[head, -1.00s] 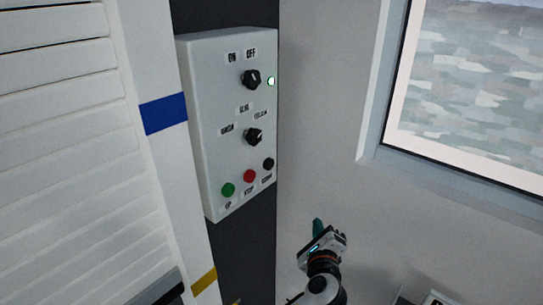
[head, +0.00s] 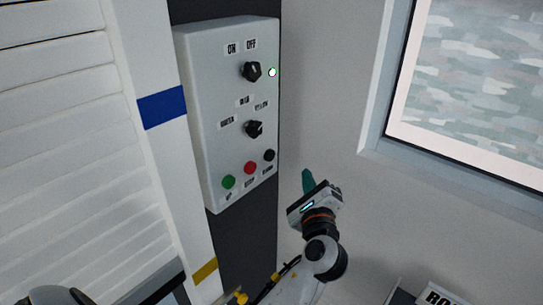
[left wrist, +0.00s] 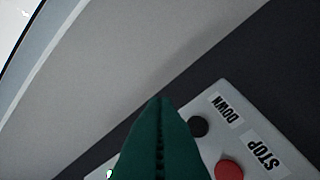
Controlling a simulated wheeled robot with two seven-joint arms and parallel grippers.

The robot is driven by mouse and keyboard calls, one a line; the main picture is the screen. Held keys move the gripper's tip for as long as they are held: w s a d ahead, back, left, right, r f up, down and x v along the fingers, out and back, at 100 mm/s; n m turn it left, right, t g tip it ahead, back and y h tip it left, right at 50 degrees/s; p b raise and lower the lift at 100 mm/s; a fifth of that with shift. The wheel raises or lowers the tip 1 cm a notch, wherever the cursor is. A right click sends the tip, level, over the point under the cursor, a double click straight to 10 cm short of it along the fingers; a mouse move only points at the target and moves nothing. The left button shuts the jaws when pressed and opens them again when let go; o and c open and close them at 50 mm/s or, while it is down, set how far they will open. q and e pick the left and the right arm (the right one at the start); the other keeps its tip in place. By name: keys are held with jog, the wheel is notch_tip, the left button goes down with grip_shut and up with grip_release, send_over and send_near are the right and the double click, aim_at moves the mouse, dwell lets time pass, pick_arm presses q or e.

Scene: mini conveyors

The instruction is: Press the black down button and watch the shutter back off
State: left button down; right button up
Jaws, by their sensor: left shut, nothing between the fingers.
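The black down button (head: 269,155) is the right one of three buttons low on the grey control box (head: 192,110). Beside it are the red stop button (head: 250,168) and the green button (head: 229,182). The shutter (head: 60,150) with white slats fills the left of the head view. My left gripper (head: 307,178) is shut and empty, its green fingers pointing up, right of and a little below the black button. In the left wrist view the shut fingertips (left wrist: 162,102) appear beside the black button (left wrist: 198,126), left of the red button (left wrist: 229,170). I cannot tell whether they touch.
A white post with a blue band (head: 162,110) stands between shutter and box. A window (head: 465,90) is at the right. A labelled box (head: 436,296) shows at the bottom right.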

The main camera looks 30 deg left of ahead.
aim_at(269, 156)
pick_arm(q)
jog(key=w+a+p, duration=0.1)
jog(key=a, duration=0.6)
jog(key=shift+a, duration=0.4)
jog(key=shift+a+p, duration=0.15)
jog(key=shift+p, duration=0.15)
dwell(1.4)
jog(key=shift+a, duration=0.25)
